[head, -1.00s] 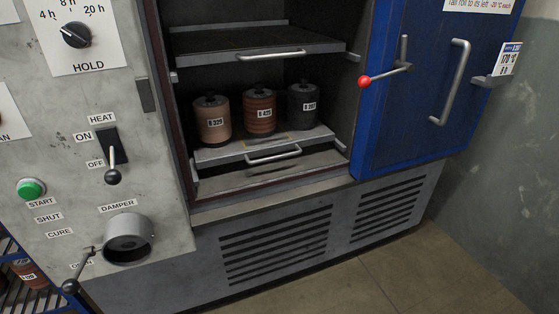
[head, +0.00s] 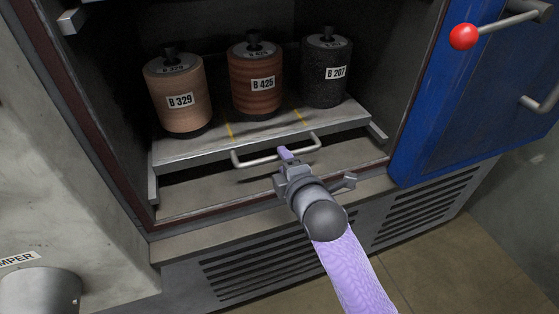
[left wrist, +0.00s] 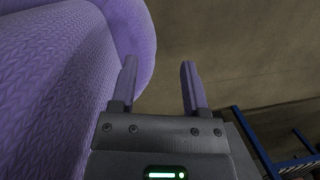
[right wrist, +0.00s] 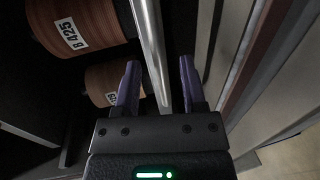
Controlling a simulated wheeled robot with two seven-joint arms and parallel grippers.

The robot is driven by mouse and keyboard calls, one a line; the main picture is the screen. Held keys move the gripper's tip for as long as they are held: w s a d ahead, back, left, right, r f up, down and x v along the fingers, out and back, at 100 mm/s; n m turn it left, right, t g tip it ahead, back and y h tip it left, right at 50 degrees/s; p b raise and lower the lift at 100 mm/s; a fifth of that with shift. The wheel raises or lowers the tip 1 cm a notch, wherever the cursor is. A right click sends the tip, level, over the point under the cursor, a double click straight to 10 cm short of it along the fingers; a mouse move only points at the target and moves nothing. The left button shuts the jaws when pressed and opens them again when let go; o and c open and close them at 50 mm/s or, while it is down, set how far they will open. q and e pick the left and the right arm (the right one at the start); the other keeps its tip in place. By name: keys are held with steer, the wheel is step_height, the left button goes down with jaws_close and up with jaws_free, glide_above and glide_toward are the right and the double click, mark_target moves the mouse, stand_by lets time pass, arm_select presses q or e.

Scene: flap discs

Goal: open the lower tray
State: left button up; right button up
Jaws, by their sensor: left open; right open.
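The lower tray (head: 195,153) sits inside the oven cavity, with its metal bar handle (head: 256,161) at the front edge. It carries three labelled cylindrical stacks: B 329 (head: 178,98), B 425 (head: 256,84) and B 207 (head: 327,74). My right gripper (head: 286,153) is at the handle, right of its middle. In the right wrist view the handle bar (right wrist: 152,50) runs between the open fingers (right wrist: 157,85); I cannot tell whether either finger touches it. My left gripper (left wrist: 160,82) is open and empty, seen only in the left wrist view.
The blue oven door (head: 425,100) stands open on the right, with a red-knobbed lever (head: 464,37). The grey control panel (head: 60,150) with the damper (head: 40,290) is on the left. A vented panel (head: 255,272) lies below the opening. A blue rack (left wrist: 250,140) shows near my left gripper.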

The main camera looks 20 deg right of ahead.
steer(key=shift+b+x, duration=0.5)
steer(key=shift+x, duration=0.7)
steer(key=shift+w, duration=0.3)
jaws_close()
